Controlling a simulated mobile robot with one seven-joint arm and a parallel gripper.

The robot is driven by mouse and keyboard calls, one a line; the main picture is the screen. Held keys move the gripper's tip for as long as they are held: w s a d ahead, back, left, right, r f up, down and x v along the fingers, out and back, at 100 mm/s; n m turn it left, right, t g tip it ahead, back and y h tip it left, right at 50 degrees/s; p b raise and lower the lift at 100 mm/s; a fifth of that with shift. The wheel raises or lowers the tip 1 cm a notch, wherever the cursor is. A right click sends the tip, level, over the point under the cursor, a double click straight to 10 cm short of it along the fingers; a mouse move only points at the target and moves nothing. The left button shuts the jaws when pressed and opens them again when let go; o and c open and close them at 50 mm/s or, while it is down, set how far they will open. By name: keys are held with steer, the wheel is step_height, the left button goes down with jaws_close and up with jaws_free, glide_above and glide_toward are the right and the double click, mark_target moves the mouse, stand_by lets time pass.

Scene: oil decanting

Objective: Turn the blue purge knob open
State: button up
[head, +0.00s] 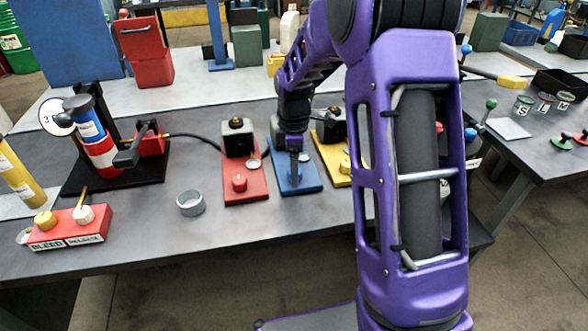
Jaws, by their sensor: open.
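My gripper (294,180) points straight down over the blue base plate (312,184) in the middle of the bench. It is open, but the gap between its fingers is hard to make out from here. The blue purge knob is mostly or wholly hidden behind the fingers, so I cannot tell its angle or whether the fingers touch it.
A red plate with a red knob (239,183) stands left of the blue plate, and a yellow plate (335,170) stands right, close by. The bench front is clear.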

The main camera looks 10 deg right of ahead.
steer(key=shift+f, duration=0.2)
steer(key=shift+c, duration=0.3)
jaws_close()
